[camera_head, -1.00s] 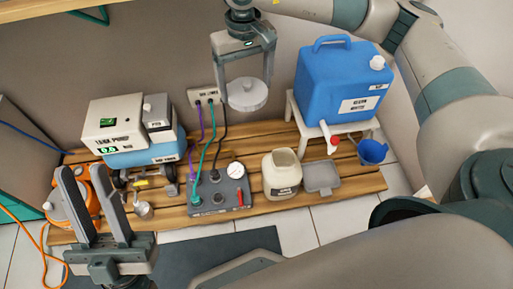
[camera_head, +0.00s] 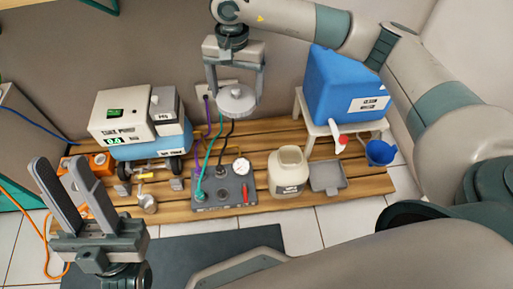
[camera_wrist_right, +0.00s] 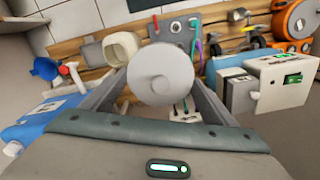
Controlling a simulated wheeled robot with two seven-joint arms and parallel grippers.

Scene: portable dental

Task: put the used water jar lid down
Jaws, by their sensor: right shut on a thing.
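The used water jar lid (camera_head: 237,99) is a round pale grey disc with a small knob. My right gripper (camera_head: 236,94) is shut on it and holds it in the air above the back of the wooden bench, behind the grey control box. The lid also shows in the right wrist view (camera_wrist_right: 160,75), between the fingers. The open cream jar (camera_head: 289,175) stands on the bench, lower and to the right of the lid, with its mouth uncovered. My left gripper (camera_head: 58,198) is open and empty at the lower left, in front of the bench.
A grey tray (camera_head: 327,177) lies right of the jar. A blue water container (camera_head: 342,88) on a white stand (camera_head: 302,118) and a blue cup (camera_head: 381,152) are further right. The control box (camera_head: 223,188) with hoses and a white-blue unit (camera_head: 140,125) stand left.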

